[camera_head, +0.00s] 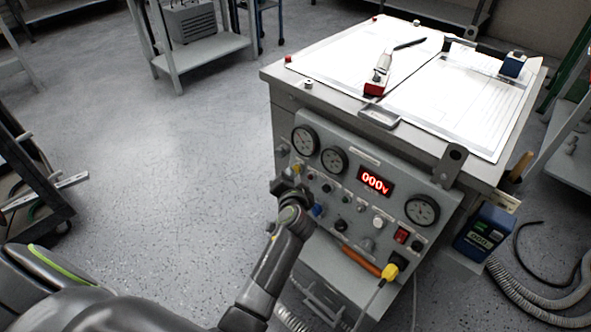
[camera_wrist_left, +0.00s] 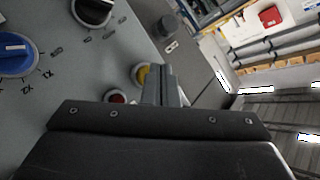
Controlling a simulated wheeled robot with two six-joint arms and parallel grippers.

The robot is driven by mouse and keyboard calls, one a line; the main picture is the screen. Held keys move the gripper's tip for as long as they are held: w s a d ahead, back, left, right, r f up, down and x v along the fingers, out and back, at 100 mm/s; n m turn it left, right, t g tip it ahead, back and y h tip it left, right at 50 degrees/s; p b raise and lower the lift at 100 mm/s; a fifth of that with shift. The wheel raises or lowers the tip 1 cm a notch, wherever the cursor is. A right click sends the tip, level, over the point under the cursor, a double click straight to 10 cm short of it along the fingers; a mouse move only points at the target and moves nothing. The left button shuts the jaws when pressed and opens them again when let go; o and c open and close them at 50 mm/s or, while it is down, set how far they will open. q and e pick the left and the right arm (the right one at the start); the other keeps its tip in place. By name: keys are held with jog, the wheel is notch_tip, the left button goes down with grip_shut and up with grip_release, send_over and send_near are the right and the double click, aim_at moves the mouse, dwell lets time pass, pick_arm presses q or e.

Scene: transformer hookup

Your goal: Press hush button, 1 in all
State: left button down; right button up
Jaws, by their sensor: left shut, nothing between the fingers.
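The grey control panel (camera_head: 345,190) is on the front of a bench, with gauges, knobs and buttons. My left gripper (camera_head: 287,183) is shut and empty at the panel's left side. In the left wrist view its closed fingers (camera_wrist_left: 165,84) point at the panel beside a yellow button (camera_wrist_left: 140,75), partly overlapping it in the picture. A red button (camera_wrist_left: 117,97) shows just left of the fingers, partly hidden by the gripper body. I cannot read a label naming the hush button, and I cannot tell whether the fingers touch the yellow button. My right gripper is not in view.
A blue knob (camera_wrist_left: 16,54) and a black knob (camera_wrist_left: 93,11) stick out of the panel near the gripper. The red display (camera_head: 375,181) reads 000V. A yellow plug (camera_head: 390,272) with a cable sits low on the right.

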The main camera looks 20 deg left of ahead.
pick_arm(q)
jog(key=shift+w+d, duration=0.15)
jog(key=shift+w, duration=0.2)
dwell(0.6)
jog(key=shift+s+a+r, duration=0.1)
jog(key=shift+s+a, duration=0.15)
jog(key=shift+s, duration=0.55)
jog(key=s+p, duration=0.1)
jog(key=s+a+p, duration=0.1)
jog(key=s, duration=0.1)
jog(key=s+p, duration=0.1)
jog(key=shift+s+a+r, duration=0.35)
jog(key=shift+r, duration=0.05)
dwell(0.4)
